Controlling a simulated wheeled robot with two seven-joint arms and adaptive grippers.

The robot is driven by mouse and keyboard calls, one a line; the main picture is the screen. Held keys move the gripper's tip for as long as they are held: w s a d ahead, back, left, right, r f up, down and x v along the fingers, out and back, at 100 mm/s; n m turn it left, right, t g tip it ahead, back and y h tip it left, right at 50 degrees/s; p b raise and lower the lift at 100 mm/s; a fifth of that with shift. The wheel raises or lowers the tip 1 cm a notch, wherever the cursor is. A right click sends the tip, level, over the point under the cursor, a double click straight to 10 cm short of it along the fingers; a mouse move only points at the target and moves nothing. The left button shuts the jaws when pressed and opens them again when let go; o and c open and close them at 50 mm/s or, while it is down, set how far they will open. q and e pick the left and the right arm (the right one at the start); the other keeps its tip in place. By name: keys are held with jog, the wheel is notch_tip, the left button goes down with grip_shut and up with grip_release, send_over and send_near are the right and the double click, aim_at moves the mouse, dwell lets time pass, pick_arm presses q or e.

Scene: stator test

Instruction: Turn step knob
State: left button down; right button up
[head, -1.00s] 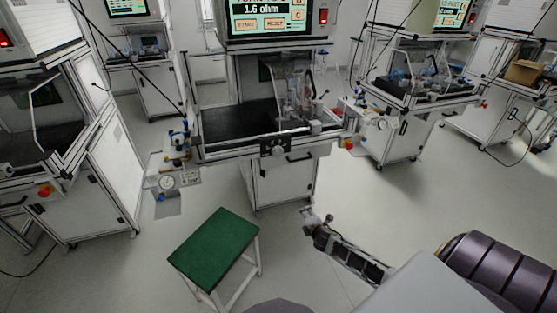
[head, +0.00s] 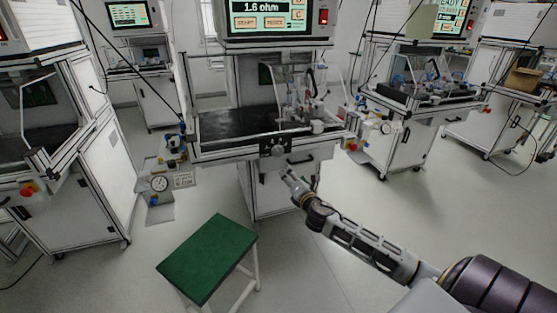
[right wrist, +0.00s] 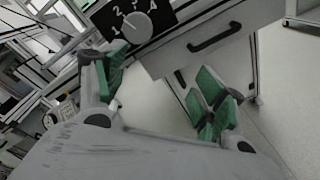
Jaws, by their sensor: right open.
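The step knob (right wrist: 137,27) is a round light-grey dial on a black plate marked with numbers, on the front of the middle test bench. Its pointer line appears turned toward the left, near the 1, in the right wrist view. In the head view the knob (head: 279,149) sits below the bench top. My right gripper (head: 287,174) is below and in front of it, apart from it. In the right wrist view its green-padded fingers (right wrist: 160,85) are spread and empty, with the knob beyond them. My left gripper is not in view.
A drawer handle (right wrist: 214,35) is right of the knob plate. A green-topped stool (head: 208,258) stands on the floor at front left. The middle bench (head: 225,130) has a screen (head: 265,20) above it. Other benches stand at both sides.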

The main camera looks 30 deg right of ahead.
aim_at(278, 153)
pick_arm(q)
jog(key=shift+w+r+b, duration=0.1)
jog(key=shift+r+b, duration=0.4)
jog(key=shift+b, duration=0.05)
pick_arm(e)
jog(key=shift+a+r+n+t, duration=0.2)
jog(key=shift+a+r+n, duration=0.05)
jog(key=shift+r, duration=0.35)
jog(key=shift+a+r+n+t, duration=0.2)
jog(key=shift+a+r, duration=0.1)
jog(key=shift+r, duration=0.25)
jog(key=shift+a+r+n+t, duration=0.2)
jog(key=shift+a+r+n, duration=0.05)
jog(key=shift+r, duration=0.35)
jog(key=shift+w, duration=0.2)
